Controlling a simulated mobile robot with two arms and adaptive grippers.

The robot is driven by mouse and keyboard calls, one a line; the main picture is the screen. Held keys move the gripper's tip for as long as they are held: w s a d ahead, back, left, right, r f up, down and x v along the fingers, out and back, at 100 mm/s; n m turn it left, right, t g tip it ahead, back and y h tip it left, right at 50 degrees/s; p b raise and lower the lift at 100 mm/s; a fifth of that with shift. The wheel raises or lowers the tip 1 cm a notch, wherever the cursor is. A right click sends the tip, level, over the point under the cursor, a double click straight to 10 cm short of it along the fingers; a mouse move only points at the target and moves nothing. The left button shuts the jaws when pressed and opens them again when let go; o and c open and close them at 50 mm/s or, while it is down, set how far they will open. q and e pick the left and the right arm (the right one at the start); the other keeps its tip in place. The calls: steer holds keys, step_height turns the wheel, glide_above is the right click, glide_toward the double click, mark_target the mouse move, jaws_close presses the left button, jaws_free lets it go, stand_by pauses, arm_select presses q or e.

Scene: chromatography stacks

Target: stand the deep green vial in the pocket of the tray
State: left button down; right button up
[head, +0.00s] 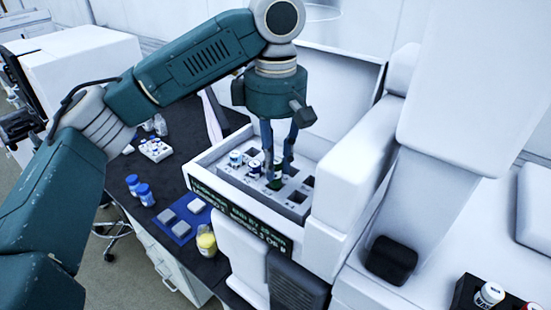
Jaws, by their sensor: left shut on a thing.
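My left gripper (277,176) points down over the pocketed tray (296,197), which sits in a white open drawer of the instrument. Its fingers are closed on the deep green vial (274,185), of which only a small dark green part shows between the fingertips. The vial is low, at about the level of the tray top. The fingers hide most of it, and I cannot tell whether its base is inside a pocket. My right gripper is not in view.
White vials (235,158) stand in the tray left of my fingers, close to them. The drawer's front wall (240,212) and a white housing (350,165) on the right bound the space. Blue-capped bottles (145,194) and a yellow-filled bottle (206,241) stand on the dark bench.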

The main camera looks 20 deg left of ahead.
arm_select(q)
steer(key=shift+f, duration=0.95)
steer(key=shift+f, duration=0.1)
steer(key=shift+f, duration=0.5)
steer(key=c, duration=1.1)
jaws_free()
